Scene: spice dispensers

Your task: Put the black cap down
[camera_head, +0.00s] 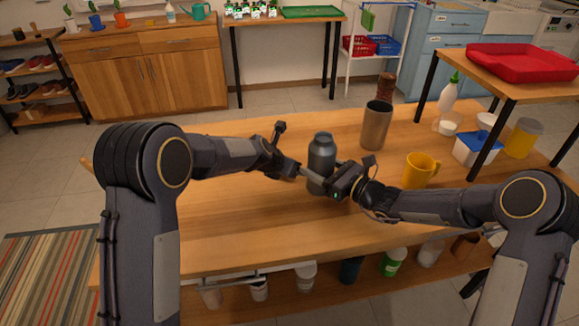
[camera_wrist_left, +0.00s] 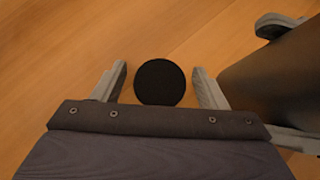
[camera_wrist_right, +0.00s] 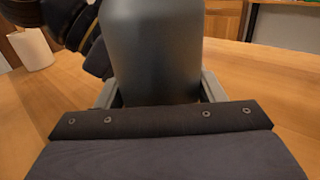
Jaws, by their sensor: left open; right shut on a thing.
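The black cap (camera_wrist_left: 160,82) is a flat black disc in the left wrist view, on or just above the wooden table, between the spread fingers of my left gripper (camera_wrist_left: 163,88). I see a gap on each side of it. In the head view the cap is hidden by my left gripper (camera_head: 296,178). A dark grey bottle (camera_head: 321,158) stands upright on the table with no black cap on it. My right gripper (camera_head: 327,188) is shut on the bottle's body, which fills the middle of the right wrist view (camera_wrist_right: 152,55). The bottle also shows at the right of the left wrist view (camera_wrist_left: 278,80).
A brown tumbler (camera_head: 376,126) and a yellow mug (camera_head: 420,170) stand right of the bottle. A blue-lidded container (camera_head: 474,150) and a white squeeze bottle (camera_head: 448,98) are farther right. The table's left part (camera_head: 215,215) is clear. A shelf below holds several cups.

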